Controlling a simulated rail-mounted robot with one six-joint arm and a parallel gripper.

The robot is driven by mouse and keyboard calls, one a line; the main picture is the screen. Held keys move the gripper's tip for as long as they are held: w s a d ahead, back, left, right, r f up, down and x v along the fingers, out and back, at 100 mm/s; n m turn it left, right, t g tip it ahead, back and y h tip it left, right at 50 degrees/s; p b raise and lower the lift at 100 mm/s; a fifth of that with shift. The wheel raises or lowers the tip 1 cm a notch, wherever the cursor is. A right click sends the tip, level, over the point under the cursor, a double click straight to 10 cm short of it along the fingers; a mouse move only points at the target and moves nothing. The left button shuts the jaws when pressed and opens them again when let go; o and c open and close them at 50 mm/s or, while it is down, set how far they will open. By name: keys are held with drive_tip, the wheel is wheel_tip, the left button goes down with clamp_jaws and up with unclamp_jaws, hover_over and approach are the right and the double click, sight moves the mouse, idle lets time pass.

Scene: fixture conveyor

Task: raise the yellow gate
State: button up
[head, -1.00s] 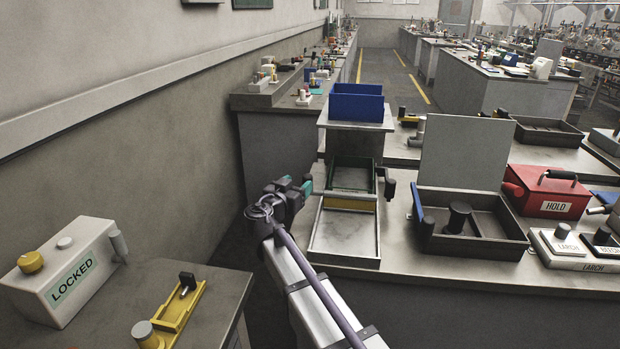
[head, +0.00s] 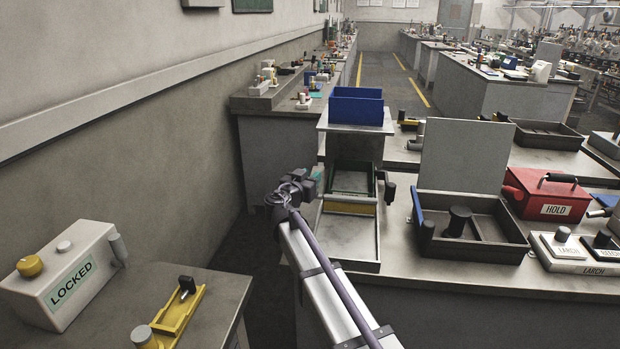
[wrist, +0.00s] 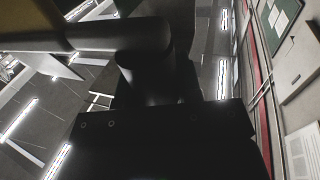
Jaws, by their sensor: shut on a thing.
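The yellow gate (head: 347,209) shows in the head view as a low yellow strip across the steel chute, between the green-edged tray (head: 351,177) and the bare front tray (head: 346,240). My gripper (head: 317,183) is at the chute's left side, by the gate's left end. In the wrist view it is shut on a dark rounded, handle-like part (wrist: 145,68), with a grey bar (wrist: 85,36) running left from it. The fingertips are mostly hidden, and I cannot tell how that part joins the gate.
A blue bin (head: 357,106) stands on a raised shelf behind the chute. A dark knob (head: 389,190) is at the chute's right. A dark open-lidded box (head: 470,236) and red HOLD box (head: 548,194) stand further right. A LOCKED box (head: 70,274) is at front left.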

clamp_jaws()
wheel_tip(320, 180, up, 10)
drive_tip(key=p, duration=1)
drive_tip(key=shift+r, duration=0.2)
drive_tip(key=o, duration=0.6)
unclamp_jaws()
drive_tip(key=shift+o, duration=0.2)
drive_tip(key=shift+s, duration=0.1)
drive_tip(key=v, duration=1)
drive_tip(key=shift+s+a, duration=0.2)
drive_tip(key=shift+s, duration=0.05)
